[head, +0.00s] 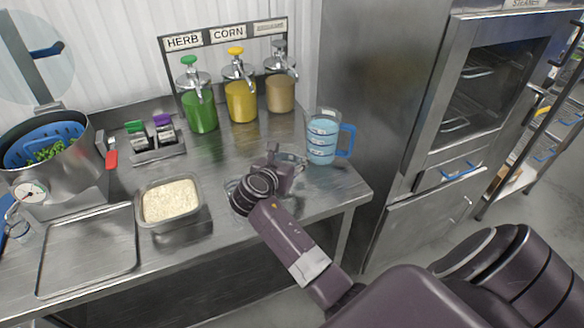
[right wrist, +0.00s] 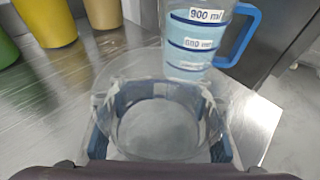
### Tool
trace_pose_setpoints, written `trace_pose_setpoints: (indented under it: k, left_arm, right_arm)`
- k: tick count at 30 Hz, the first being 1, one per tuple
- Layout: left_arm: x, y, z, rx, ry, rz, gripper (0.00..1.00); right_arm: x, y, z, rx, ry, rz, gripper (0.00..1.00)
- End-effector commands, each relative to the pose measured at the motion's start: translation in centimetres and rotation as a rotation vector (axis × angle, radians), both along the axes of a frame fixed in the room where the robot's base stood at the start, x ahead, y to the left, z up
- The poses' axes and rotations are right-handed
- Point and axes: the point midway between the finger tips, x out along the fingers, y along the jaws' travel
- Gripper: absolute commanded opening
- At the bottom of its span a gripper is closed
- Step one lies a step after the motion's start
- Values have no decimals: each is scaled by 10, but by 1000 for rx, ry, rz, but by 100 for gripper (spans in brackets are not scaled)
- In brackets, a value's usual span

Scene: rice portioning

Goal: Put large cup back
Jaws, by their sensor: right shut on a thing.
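The large cup is a clear round vessel (right wrist: 160,128), held between the two blue-padded fingers of my right gripper (right wrist: 158,112) in the right wrist view. In the head view my right gripper (head: 281,158) is over the right end of the steel counter, and part of the clear cup (head: 293,157) shows beyond it. Whether the cup touches the counter I cannot tell. My left gripper is not in view.
A blue-marked measuring jug (head: 323,140) stands just beyond the cup. Green (head: 200,110), yellow (head: 241,102) and tan (head: 280,93) pump dispensers stand behind. A rice container (head: 171,203), an empty tray (head: 88,250) and a pot (head: 52,165) are left. The counter (head: 345,190) ends at right.

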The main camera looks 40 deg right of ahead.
Motion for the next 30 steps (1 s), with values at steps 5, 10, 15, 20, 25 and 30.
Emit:
trace_pose_setpoints:
  k: [5, 10, 15, 20, 25, 30]
  left_arm:
    - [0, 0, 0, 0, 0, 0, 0]
    - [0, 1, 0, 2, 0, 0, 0]
    - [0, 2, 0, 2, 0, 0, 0]
    - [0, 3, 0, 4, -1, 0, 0]
    - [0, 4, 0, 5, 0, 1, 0]
    - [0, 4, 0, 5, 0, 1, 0]
  right_arm:
    - [-1, 0, -26, 0, 5, 1, 2]
    - [-1, 1, -43, 1, 3, 1, 2]
    - [0, 0, -44, 1, 0, 1, 2]
    - [0, 0, -45, 0, 1, 0, 2]
    - [-1, 0, -47, 1, 3, 1, 44]
    - [-1, 0, -46, 0, 1, 0, 63]
